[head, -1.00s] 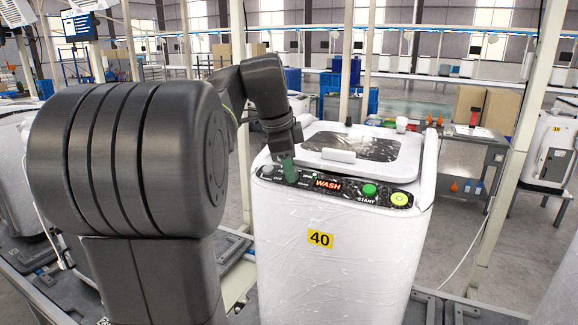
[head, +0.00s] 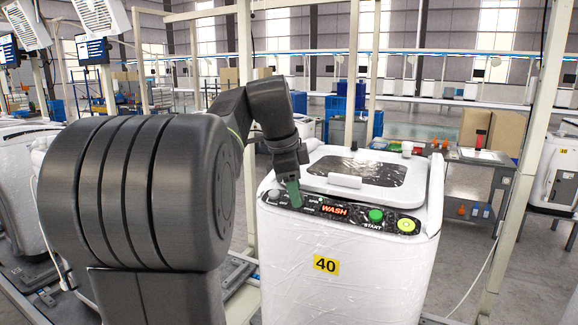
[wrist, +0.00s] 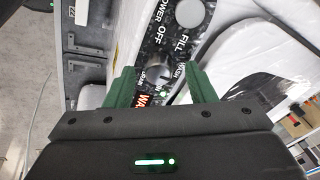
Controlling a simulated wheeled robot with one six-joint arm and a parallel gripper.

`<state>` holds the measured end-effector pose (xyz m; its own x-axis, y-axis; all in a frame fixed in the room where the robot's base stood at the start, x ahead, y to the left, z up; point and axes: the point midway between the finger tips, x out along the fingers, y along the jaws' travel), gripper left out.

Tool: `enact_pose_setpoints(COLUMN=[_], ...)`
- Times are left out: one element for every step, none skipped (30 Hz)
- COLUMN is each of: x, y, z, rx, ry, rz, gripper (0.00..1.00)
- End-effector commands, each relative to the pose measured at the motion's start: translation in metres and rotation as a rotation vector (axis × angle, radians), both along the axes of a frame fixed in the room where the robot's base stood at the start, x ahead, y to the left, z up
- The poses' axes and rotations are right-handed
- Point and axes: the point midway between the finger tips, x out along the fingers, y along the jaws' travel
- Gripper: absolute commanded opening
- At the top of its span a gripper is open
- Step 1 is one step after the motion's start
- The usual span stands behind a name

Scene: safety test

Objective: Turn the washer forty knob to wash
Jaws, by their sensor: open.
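Washer forty (head: 340,270) is a white, film-wrapped machine with a yellow "40" label. Its dark control panel (head: 365,217) carries a lit red "WASH" display (head: 334,210), a green start button (head: 376,215) and a yellow-green button (head: 406,225). My gripper (head: 293,193) is at the panel's left part, and its green fingers hide the knob in the head view. Whether a finger touches the knob cannot be told.
A lid (head: 355,170) with a dark window tops the washer. A white frame post (head: 515,170) stands to its right, with a grey work table (head: 480,168) behind. Other white washers stand at far left and right. My arm blocks the left of the head view.

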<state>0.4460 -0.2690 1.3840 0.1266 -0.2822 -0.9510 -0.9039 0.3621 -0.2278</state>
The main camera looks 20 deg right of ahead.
Motion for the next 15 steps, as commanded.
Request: enact_pose_setpoints(x=[0.0, -0.001, -0.002, -0.003, -0.003, -0.005, -0.006, -0.006, -0.008, -0.009, -0.009, -0.01, -0.011, -0.012, -0.013], y=[0.002, 0.004, 0.006, 0.008, 0.01, 0.013, 0.015, 0.016, 0.019, 0.021, 0.023, 0.025, 0.027, 0.028, 0.03], z=[0.007, 0.012, 0.019, 0.025, 0.032, 0.042, 0.048, 0.055, 0.064, 0.071, 0.077, 0.085, 0.09, 0.095, 0.101], rx=[-0.002, -0.002, -0.002, -0.002, -0.002, -0.002, -0.002, -0.002, -0.002, -0.001, -0.001, -0.001, -0.001, -0.001, -0.001], ry=[-0.004, -0.004, -0.004, -0.004, -0.005, -0.005, -0.006, -0.005, -0.006, -0.005, -0.005, -0.005, -0.004, -0.005, -0.004], rz=[0.001, 0.001, 0.001, 0.002, 0.001, 0.001, 0.001, 0.001, 0.001, 0.001, 0.001, 0.001, 0.001, 0.001, 0.001], gripper=[0.5, 0.5, 0.5, 0.5, 0.5, 0.5, 0.5, 0.5, 0.5, 0.5, 0.5, 0.5, 0.5, 0.5, 0.5])
